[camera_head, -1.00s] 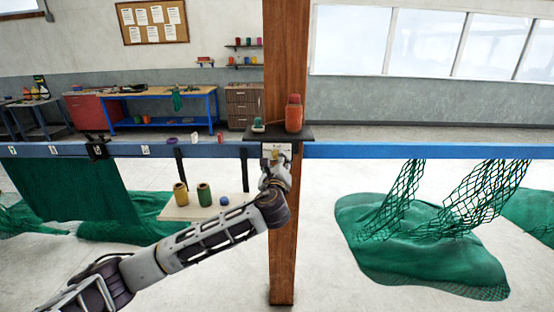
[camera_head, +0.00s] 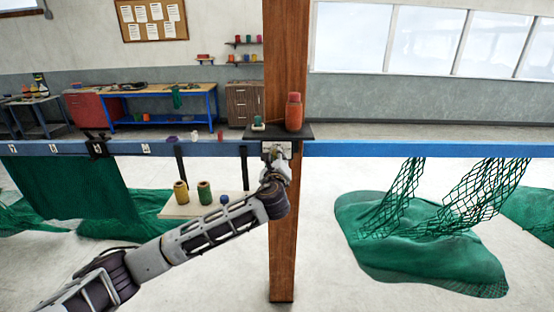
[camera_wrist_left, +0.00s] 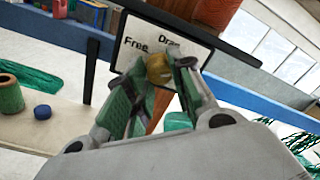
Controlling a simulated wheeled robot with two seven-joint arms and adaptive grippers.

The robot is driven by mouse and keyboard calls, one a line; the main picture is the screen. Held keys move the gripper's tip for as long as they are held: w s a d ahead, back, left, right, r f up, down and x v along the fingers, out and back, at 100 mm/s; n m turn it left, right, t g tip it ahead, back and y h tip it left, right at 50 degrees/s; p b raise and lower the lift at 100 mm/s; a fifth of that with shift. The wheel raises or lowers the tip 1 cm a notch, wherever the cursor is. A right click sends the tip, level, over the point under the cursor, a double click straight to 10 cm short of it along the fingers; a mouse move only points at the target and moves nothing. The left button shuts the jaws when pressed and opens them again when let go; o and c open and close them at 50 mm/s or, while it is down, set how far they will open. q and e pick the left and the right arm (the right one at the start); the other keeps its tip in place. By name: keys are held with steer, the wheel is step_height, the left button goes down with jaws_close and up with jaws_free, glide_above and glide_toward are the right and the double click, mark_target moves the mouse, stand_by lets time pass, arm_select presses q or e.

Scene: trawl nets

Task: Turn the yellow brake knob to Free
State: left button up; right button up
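The yellow brake knob (camera_wrist_left: 158,69) sits on a white label plate (camera_wrist_left: 135,38) marked "Free" on the left and "Drag" at upper right in the left wrist view. My left gripper (camera_wrist_left: 160,72) has one fingertip on each side of the knob, and both appear to touch it. The knob's pointing direction is hidden by the fingers. In the head view, my left gripper (camera_head: 275,155) is at the plate (camera_head: 285,148) on the wooden post (camera_head: 284,230), and the knob is covered. My right gripper is not in view.
A dark shelf (camera_head: 265,133) above the plate holds a red bottle (camera_head: 294,112). Twine spools (camera_head: 181,192) stand on a low board (camera_head: 172,212) at left. Green nets (camera_head: 420,245) hang at right.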

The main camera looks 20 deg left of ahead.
arm_select(q)
jaws_close()
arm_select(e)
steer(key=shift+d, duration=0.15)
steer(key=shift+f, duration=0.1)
